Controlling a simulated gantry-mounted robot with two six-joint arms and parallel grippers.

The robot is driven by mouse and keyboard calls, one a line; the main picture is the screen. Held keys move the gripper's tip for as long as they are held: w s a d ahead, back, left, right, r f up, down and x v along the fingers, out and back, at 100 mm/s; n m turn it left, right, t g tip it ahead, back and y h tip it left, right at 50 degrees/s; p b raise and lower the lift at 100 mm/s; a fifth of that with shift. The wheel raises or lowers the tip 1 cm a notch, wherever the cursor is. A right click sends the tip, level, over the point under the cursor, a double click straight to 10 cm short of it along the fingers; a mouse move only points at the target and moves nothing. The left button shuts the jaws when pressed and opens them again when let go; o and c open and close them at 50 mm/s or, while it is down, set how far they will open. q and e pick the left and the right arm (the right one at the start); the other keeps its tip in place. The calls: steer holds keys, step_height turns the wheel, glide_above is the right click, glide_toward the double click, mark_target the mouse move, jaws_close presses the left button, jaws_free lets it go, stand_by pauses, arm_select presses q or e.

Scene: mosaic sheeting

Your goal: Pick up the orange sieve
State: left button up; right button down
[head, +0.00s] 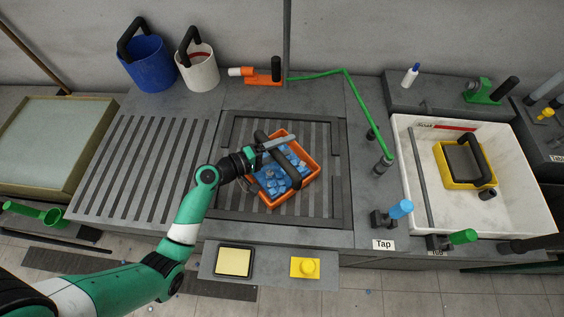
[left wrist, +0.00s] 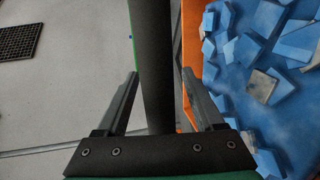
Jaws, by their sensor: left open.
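The orange sieve (head: 299,189) is a rectangular orange tray with a black arched handle (head: 288,172). It sits at an angle on the slatted grate in the head view and holds many blue and a few pale tile pieces. My left gripper (head: 268,150) is open over the sieve's left side, at the handle. In the left wrist view, the black handle (left wrist: 152,60) runs between my two open fingers, with a gap on the left side. The sieve's orange rim (left wrist: 190,35) and blue pieces lie to the right there. My right gripper is not in view.
A blue bucket (head: 146,66) and a white bucket (head: 198,72) stand behind on the left. A green pipe (head: 357,95) rises right of the grate. A white basin (head: 405,140) holds a yellow tool (head: 463,184). The slatted bench (head: 150,170) left of the grate is clear.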

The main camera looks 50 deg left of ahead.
arm_select(q)
steer(key=shift+s, duration=0.1)
jaws_close()
stand_by(1.2)
